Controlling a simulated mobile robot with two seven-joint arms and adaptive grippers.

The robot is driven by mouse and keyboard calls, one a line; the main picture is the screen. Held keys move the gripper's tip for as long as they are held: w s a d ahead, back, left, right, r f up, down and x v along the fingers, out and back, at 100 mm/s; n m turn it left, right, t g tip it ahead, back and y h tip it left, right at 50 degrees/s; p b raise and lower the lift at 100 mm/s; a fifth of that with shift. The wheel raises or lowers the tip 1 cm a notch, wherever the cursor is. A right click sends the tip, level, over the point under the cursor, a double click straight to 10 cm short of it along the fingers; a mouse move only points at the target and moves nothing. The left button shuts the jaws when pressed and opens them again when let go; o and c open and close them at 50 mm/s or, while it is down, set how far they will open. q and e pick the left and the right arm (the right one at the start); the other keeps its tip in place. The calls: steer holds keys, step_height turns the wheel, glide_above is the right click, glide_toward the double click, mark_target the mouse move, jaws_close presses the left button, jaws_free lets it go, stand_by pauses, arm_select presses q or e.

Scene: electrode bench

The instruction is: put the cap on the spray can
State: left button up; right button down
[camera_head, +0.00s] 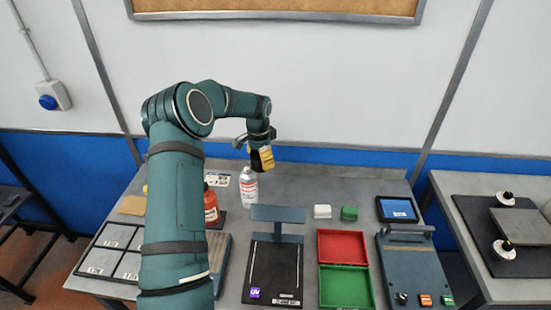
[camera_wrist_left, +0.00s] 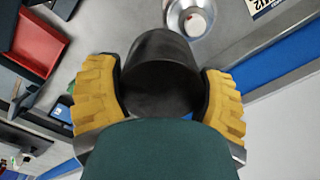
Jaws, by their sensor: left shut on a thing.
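The spray can (camera_head: 248,187) stands upright on the bench, silver-white with red print and no cap on its top. In the left wrist view its round top (camera_wrist_left: 188,17) shows at the upper edge, beyond the cap. My left gripper (camera_head: 262,158) is above and slightly right of the can in the head view. Its yellow fingers are shut on the black cap (camera_wrist_left: 160,75), one on each side. The cap looks apart from the can. My right gripper is in neither view.
A red bottle (camera_head: 211,205) stands left of the can, partly behind my left arm.

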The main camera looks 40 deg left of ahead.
mark_target(248, 168)
arm_select(q)
steer(key=a+r+p, duration=0.1)
steer(key=s+a+r+p, duration=0.2)
steer(key=a+r, duration=0.1)
steer(key=shift+p, duration=0.35)
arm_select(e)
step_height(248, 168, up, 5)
arm_select(q)
steer(key=shift+f+b, duration=1.9)
steer(key=shift+f, duration=1.4)
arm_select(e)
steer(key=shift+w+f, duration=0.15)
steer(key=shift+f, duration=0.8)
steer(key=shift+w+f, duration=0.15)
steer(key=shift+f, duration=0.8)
arm_select(q)
steer(key=shift+s+f, duration=0.1)
steer(key=shift+f, duration=0.05)
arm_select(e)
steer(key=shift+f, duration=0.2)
arm_select(q)
steer(key=o, duration=0.7)
steer(key=shift+r+p, duration=1.85)
steer(key=shift+r, duration=1.7)
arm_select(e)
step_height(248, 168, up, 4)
